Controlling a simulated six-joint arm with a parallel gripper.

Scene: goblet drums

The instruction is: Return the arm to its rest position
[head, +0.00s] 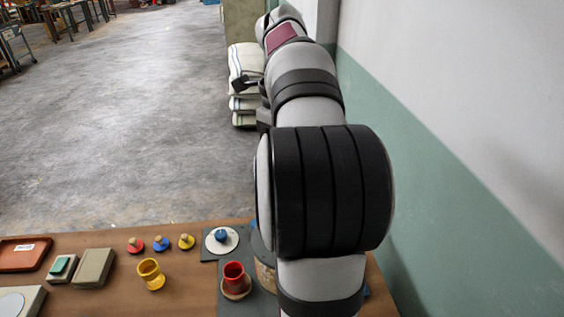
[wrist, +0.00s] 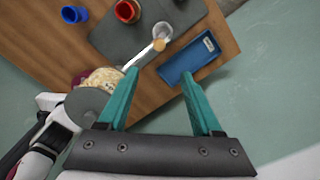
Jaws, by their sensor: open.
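My arm fills the middle and right of the head view, and its end cannot be made out there. In the wrist view my gripper (wrist: 158,73) is open, with two teal fingers apart and nothing between them. The fingers hang over the edge of the brown table (wrist: 135,37). A blue tray (wrist: 191,57) shows just beyond the fingertips. A red goblet drum (head: 233,280) and a yellow one (head: 151,274) stand on the table in the head view. A blue cup-shaped piece (wrist: 72,14) shows in the wrist view.
A dark grey mat (head: 229,302) lies on the table, with a white disc (head: 222,247) at its far end. Small red (head: 135,246), blue (head: 161,244) and yellow (head: 186,242) knobbed pieces stand left. Folded cloths (head: 243,64) and a wall (head: 450,120) are near my arm.

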